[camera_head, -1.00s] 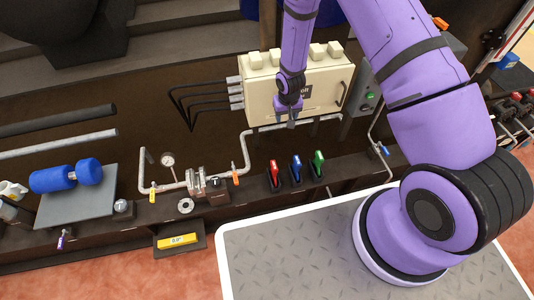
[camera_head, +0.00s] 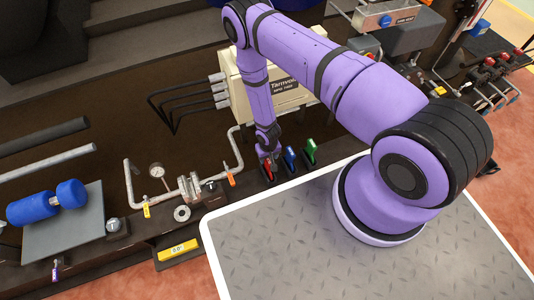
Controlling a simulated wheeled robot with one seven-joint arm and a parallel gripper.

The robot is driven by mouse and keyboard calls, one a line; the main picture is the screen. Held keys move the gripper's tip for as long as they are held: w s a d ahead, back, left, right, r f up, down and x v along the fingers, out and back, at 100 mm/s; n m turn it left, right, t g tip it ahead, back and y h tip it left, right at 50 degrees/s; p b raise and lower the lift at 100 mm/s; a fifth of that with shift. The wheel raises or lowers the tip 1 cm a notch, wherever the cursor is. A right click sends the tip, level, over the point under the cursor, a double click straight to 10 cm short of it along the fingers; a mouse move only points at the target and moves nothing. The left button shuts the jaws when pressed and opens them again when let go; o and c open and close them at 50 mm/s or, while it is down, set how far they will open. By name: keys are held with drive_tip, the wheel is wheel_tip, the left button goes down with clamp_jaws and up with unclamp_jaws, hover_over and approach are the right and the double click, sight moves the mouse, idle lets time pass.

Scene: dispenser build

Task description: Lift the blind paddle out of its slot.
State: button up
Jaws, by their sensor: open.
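I cannot tell for certain which part is the blind paddle. The pipe has a flange pair (camera_head: 188,186) with a narrow gap, and a flat metal ring (camera_head: 182,213) lies in front of it. To the right, a red handle (camera_head: 266,170), a blue handle (camera_head: 290,158) and a green handle (camera_head: 310,149) stand upright in black holders. My gripper (camera_head: 270,158) points down, open, right by the red handle's top. Its fingertips are small and partly hidden, so contact cannot be told.
A pipe with a gauge (camera_head: 156,170) and an orange valve handle (camera_head: 231,179) runs left of my gripper. A cream cabinet (camera_head: 285,95) stands behind my forearm.

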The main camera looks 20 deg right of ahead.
drive_tip(key=shift+f, duration=2.7)
clamp_jaws()
drive_tip(key=shift+r, duration=5.55)
drive_tip(key=shift+r, duration=2.5)
